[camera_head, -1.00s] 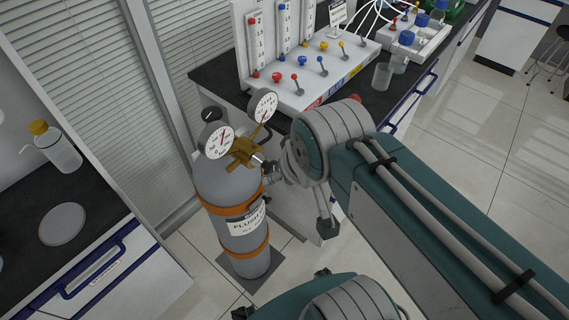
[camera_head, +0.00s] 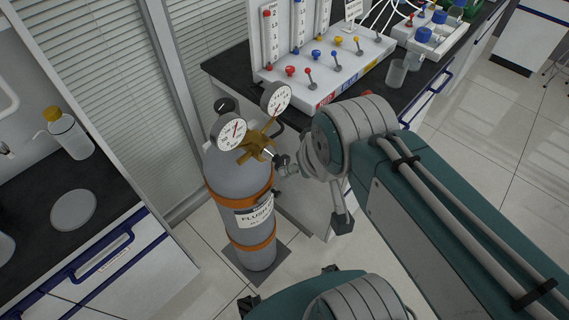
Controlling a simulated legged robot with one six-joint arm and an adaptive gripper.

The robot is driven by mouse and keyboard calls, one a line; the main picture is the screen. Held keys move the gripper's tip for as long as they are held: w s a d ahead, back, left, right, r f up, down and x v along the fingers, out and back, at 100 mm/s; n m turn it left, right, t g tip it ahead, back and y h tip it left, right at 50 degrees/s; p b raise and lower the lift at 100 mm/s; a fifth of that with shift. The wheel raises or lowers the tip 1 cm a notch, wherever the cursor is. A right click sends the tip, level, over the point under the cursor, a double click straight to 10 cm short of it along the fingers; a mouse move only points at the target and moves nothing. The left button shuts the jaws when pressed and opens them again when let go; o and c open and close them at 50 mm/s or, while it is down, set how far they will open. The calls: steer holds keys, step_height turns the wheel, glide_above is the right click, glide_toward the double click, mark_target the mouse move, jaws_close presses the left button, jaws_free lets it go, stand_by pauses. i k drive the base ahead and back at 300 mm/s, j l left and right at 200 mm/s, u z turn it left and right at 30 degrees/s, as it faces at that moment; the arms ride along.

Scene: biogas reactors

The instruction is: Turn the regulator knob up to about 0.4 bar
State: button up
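The brass regulator (camera_head: 258,146) sits on top of a grey gas cylinder (camera_head: 233,178) with orange bands and a flush-gas label. It carries two round white gauges, one at the left (camera_head: 231,132) and one at the upper right (camera_head: 276,98). Both have red needles, but the readings are too small to tell. A black knob-like part (camera_head: 225,105) shows behind the left gauge. A grey metal part (camera_head: 286,165) lies right of the brass body, beside my arm's teal and grey joint. My gripper cannot be made out clearly, nor whether it touches the regulator.
A bench with a flow-meter panel (camera_head: 330,70) with coloured knobs stands behind. A beaker (camera_head: 397,73) and blue-capped bottles are at its right. A dark-topped bench with a yellow-capped bottle (camera_head: 70,136) is at the left. Tiled floor is open at the right.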

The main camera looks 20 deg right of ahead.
mark_target(283, 161)
steer(key=k+l+u, duration=0.15)
steer(key=k, duration=0.25)
steer(key=k+l+u, duration=0.15)
steer(key=k, duration=0.3)
